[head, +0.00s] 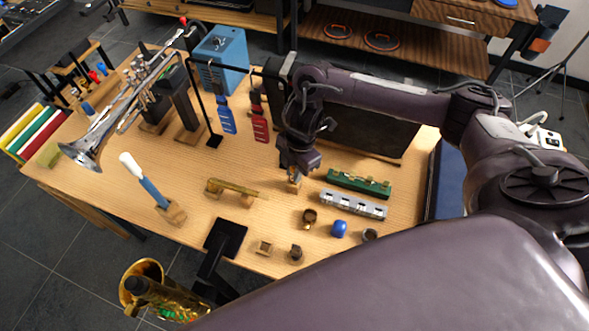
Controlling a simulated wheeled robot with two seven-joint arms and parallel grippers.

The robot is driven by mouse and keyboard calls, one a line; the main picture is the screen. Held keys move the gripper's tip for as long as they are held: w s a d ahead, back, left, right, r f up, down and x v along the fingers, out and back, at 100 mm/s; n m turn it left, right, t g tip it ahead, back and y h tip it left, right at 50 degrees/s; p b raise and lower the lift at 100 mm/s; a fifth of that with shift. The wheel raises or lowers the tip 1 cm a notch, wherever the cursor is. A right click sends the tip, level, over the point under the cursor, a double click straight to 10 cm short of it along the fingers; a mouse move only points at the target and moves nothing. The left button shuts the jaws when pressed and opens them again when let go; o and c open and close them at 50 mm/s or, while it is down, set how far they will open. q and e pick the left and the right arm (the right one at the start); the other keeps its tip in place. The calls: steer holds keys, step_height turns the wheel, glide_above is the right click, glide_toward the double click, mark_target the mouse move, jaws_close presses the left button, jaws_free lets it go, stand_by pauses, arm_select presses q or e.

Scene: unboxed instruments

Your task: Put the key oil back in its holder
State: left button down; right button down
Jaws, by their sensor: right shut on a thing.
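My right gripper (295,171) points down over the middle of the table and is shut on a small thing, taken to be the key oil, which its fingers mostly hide. A small wooden block (293,187), which may be the holder, shows right under the fingertips. I cannot tell whether the held thing is inside it, touching it or just above it. My left gripper is not in view.
A green harmonica-like bar (358,183) and a silver one (353,204) lie right of the gripper. Small round pieces and a blue one (339,228) sit in front. A brass bar (235,189) is to the left. A trumpet (125,105) stands at the back left.

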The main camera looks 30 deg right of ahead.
steer(key=c, duration=1.3)
jaws_free()
steer(key=shift+r, duration=0.1)
steer(key=shift+r+p, duration=8)
steer(key=shift+r, duration=1.9)
